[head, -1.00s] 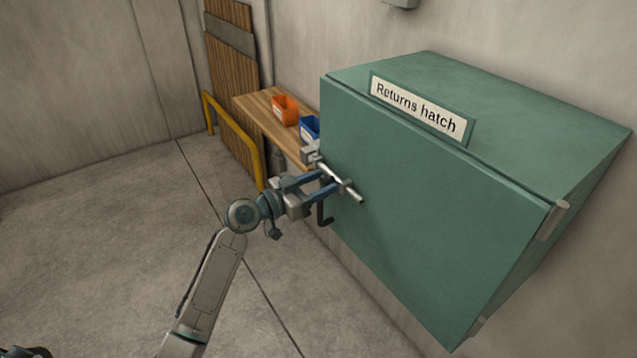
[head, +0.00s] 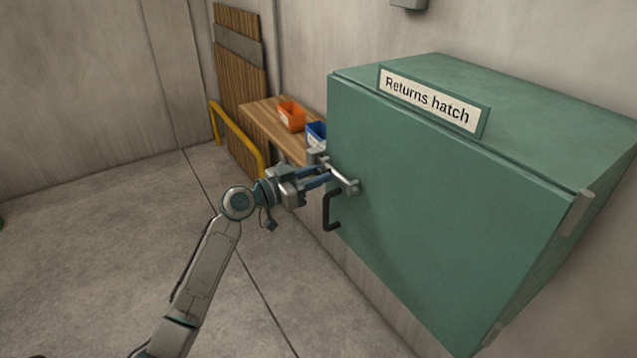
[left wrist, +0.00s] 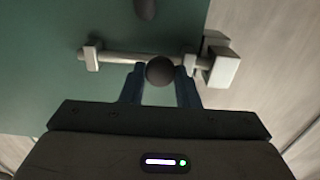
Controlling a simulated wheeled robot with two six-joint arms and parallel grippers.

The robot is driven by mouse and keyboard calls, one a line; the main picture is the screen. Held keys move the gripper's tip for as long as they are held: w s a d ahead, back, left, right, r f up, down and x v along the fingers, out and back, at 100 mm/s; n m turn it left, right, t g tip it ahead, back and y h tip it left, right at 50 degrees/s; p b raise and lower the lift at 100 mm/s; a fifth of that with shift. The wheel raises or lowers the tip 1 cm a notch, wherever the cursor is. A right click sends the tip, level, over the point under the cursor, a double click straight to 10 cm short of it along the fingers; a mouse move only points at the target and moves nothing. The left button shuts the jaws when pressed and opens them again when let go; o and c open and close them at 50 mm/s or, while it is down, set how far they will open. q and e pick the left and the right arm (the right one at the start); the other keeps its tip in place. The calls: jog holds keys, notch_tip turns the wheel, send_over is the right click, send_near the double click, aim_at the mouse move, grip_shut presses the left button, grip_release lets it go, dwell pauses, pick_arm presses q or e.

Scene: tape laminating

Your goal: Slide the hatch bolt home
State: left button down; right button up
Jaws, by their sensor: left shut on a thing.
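The green returns hatch (head: 440,220) is closed on the wall box. Its metal bolt (head: 340,177) lies across the hatch face near the left edge, its near end just at a guide (head: 352,187). A pale keeper block (head: 317,157) sits at the edge. My left gripper (head: 325,181) is shut on the bolt's knob; in the left wrist view the dark round knob (left wrist: 160,70) sits between the fingers. There the rod (left wrist: 125,58) runs from the guide (left wrist: 92,58) to the keeper (left wrist: 222,68); how deep it goes in is hidden. My right gripper is out of view.
A black handle (head: 328,212) stands out from the hatch below the bolt. Behind the hatch, a wooden bench (head: 262,118) holds an orange bin (head: 291,116) and a blue bin (head: 316,133). A yellow rail (head: 237,140) stands left of it.

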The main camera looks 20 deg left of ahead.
pick_arm(q)
jog(key=shift+w+r, duration=0.1)
jog(key=c, duration=1.2)
grip_release()
jog(key=shift+a, duration=0.1)
jog(key=shift+c, duration=0.2)
jog(key=shift+o, duration=0.6)
jog(key=shift+a, duration=0.15)
jog(key=b+v, duration=0.4)
jog(key=v, duration=0.6)
jog(key=shift+s+a+b, duration=0.25)
jog(key=shift+b, duration=0.1)
